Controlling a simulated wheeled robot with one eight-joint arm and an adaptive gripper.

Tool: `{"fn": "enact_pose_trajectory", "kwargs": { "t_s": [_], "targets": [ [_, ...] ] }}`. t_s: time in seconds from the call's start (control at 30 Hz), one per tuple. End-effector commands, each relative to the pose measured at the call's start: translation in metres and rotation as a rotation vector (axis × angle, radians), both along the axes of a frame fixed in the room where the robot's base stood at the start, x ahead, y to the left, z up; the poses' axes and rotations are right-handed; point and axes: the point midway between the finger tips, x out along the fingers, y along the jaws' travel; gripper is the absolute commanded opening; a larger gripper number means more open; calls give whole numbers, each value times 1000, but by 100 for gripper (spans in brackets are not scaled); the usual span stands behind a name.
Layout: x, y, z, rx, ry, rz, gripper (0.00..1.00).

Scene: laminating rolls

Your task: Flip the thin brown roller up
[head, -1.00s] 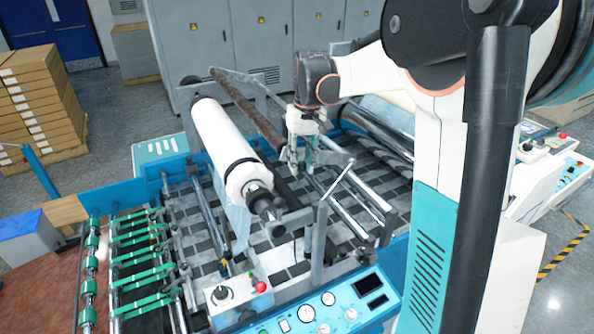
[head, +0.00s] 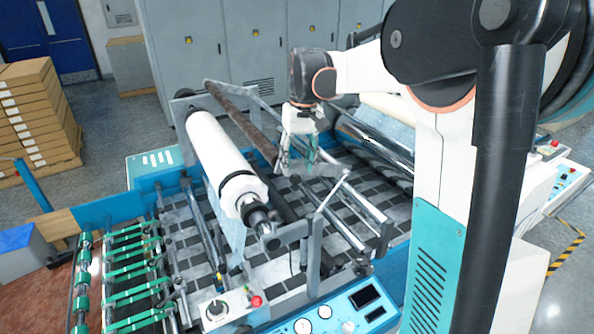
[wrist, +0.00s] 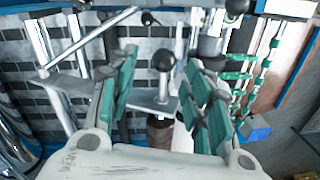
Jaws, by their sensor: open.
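The thin brown roller (head: 238,116) slants across the machine in the head view, between the thick white roll and my arm. Its far end is at a bracket near the back, and its near end is close to my gripper (head: 297,158). In the wrist view, my gripper (wrist: 158,66) has its teal fingers spread wide. A short brown part of the roller (wrist: 160,132) shows between and below the fingers. A grey bracket with a dark ball knob (wrist: 163,60) also shows between them. I cannot tell whether a finger touches the roller.
The thick white roll (head: 222,160) lies left of the brown roller. Metal bars (head: 355,205) stand right of my gripper. A control panel (head: 330,312) is at the machine's front. Grey cabinets (head: 270,50) stand behind, and stacked boxes (head: 35,110) are at the left.

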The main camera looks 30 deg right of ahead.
Motion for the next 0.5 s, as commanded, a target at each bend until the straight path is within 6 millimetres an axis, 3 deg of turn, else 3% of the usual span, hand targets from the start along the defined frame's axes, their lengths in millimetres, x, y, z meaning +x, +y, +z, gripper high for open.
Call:
{"fn": "enact_pose_trajectory", "kwargs": {
  "t_s": [0.3,0.5],
  "targets": [
    [0,-6,63,0,0,0,46],
    [1,-8,83,0,0,0,46]
  ]
}}
